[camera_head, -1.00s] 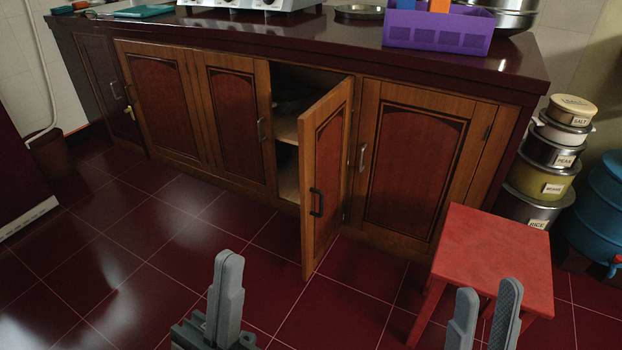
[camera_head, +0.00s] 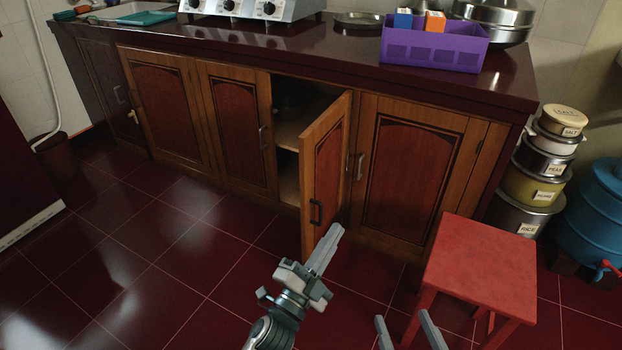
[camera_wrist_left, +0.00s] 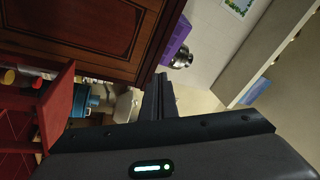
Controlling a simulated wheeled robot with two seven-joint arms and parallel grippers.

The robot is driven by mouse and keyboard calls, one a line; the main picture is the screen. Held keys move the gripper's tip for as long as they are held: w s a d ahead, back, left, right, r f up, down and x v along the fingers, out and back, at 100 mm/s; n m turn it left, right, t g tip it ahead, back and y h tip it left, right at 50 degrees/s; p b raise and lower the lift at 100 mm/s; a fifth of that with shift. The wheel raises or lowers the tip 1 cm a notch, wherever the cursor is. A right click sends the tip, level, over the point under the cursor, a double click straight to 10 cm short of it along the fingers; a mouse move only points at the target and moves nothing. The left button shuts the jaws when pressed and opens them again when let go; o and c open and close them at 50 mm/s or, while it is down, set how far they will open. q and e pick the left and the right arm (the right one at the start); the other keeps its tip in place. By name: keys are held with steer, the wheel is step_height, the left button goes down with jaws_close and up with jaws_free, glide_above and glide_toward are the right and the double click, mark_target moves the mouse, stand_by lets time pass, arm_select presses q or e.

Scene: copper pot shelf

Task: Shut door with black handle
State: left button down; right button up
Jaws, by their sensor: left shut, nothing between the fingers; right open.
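The wooden cabinet door with the black handle (camera_head: 329,172) stands ajar in the head view, swung out from the counter. Its black handle (camera_head: 315,212) is on the door's left edge. Shelves show in the dark opening (camera_head: 290,130) behind it. My left gripper (camera_head: 327,242) is shut and empty, in front of the lower part of the door and just below the handle; I cannot tell if it touches the door. In the left wrist view its closed fingers (camera_wrist_left: 158,98) point toward the far wall. My right gripper (camera_head: 408,330) is open and empty at the bottom edge, left of the stool.
A red stool (camera_head: 482,262) stands right of the door. Other cabinet doors (camera_head: 417,180) beside it are shut. Stacked labelled tins (camera_head: 541,165) and a blue drum (camera_head: 592,215) are at the right. The tiled floor (camera_head: 150,260) at left is clear.

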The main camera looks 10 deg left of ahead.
arm_select(q)
steer(key=w+a+f+m+y+p, duration=0.1)
steer(key=w+a+f+y, duration=0.1)
steer(key=w, duration=0.3)
steer(key=w+a+f+m+g+y+p, duration=0.1)
steer(key=w+a+f+y+p, duration=0.1)
steer(key=w+y, duration=0.3)
steer(key=shift+w+a+f+g+p, duration=0.25)
steer(key=shift+a+f, duration=0.3)
steer(key=shift+f, duration=0.35)
arm_select(e)
steer(key=s+d+f+g+h, duration=0.1)
steer(key=s+d+f+g, duration=0.1)
steer(key=s+f+g, duration=0.6)
step_height(320, 180, down, 4)
steer(key=s, duration=0.3)
steer(key=shift+g+h, duration=0.3)
steer(key=shift+h, duration=0.1)
steer(key=shift+w, duration=0.15)
